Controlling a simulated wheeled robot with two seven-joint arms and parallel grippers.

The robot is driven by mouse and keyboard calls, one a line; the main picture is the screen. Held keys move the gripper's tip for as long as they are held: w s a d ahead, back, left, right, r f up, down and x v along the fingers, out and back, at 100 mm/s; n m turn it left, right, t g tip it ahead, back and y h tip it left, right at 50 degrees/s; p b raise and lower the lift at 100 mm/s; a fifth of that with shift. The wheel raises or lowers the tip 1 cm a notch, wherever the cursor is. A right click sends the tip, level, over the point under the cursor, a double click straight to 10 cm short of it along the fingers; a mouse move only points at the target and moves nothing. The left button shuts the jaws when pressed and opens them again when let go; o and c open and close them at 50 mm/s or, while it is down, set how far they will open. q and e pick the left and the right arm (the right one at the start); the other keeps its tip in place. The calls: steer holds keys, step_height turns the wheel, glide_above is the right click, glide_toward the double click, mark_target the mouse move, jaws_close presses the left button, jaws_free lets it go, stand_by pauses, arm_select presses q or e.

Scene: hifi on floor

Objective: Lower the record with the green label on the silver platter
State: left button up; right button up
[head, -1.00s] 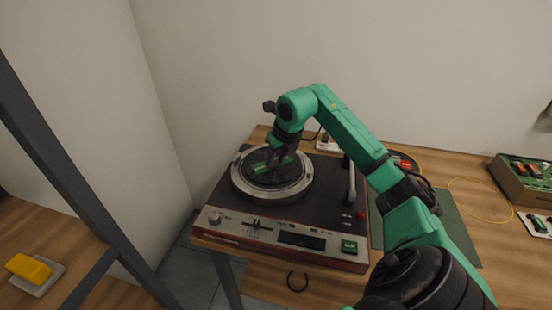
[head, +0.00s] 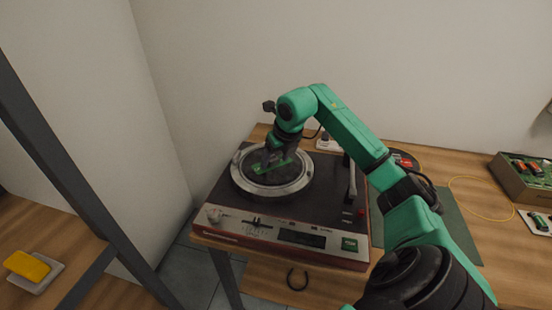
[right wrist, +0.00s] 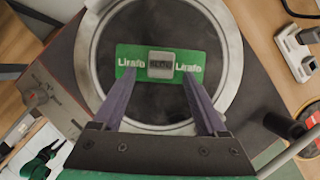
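The black record with the green label (head: 268,182) is at the silver platter (head: 243,186) of the turntable, inside its rim. In the right wrist view the green label (right wrist: 128,59) reads "Lirafo" twice, with a small grey block (right wrist: 161,65) at its middle. The silver platter (right wrist: 237,75) surrounds the record there. My right gripper (right wrist: 161,78) is over the label, with one finger on each side of the grey block and visible gaps between. In the head view the right gripper (head: 274,158) partly hides the record. My left gripper is not in view.
The tonearm (head: 351,185) stands at the right of the platter. Another record with a red label (head: 404,161) lies behind my right arm. A power strip (head: 328,142) is behind the turntable, and a crate (head: 510,176) stands far right.

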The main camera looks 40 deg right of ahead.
steer(key=w+r+p+v, duration=0.1)
steer(key=p+v, duration=0.5)
steer(key=v, duration=1.4)
steer(key=shift+w+d+p, duration=0.2)
steer(key=shift+w+p, duration=0.2)
steer(key=shift+w, duration=0.2)
stand_by(0.3)
